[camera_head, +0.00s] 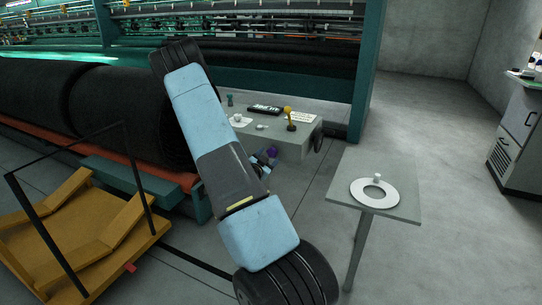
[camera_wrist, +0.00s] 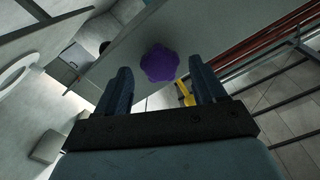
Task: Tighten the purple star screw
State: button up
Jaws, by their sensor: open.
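The purple star screw (camera_wrist: 159,63) shows in the wrist view as a lobed knob, just beyond the fingertips and roughly centred between them. My gripper (camera_wrist: 157,80) is open, with one dark finger on each side and nothing between them. In the head view the purple star screw (camera_head: 272,152) is a small patch beside my gripper (camera_head: 266,158), at the near side of the grey box. My arm hides part of that area. I cannot tell how far the screw is turned in.
The grey box (camera_head: 290,150) carries a yellow-knobbed lever (camera_head: 289,115) and small parts. A small table (camera_head: 400,208) with a white ring (camera_head: 362,192) stands at right. Black rolls (camera_head: 110,105) and a yellow cradle (camera_head: 85,235) are at left.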

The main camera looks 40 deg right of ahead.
aim_at(272, 152)
jog(key=shift+d, duration=0.1)
dwell(0.3)
jog(key=shift+x, duration=1.25)
jog(key=shift+c, duration=0.4)
grip_shut()
jog(key=shift+o, duration=0.3)
grip_release()
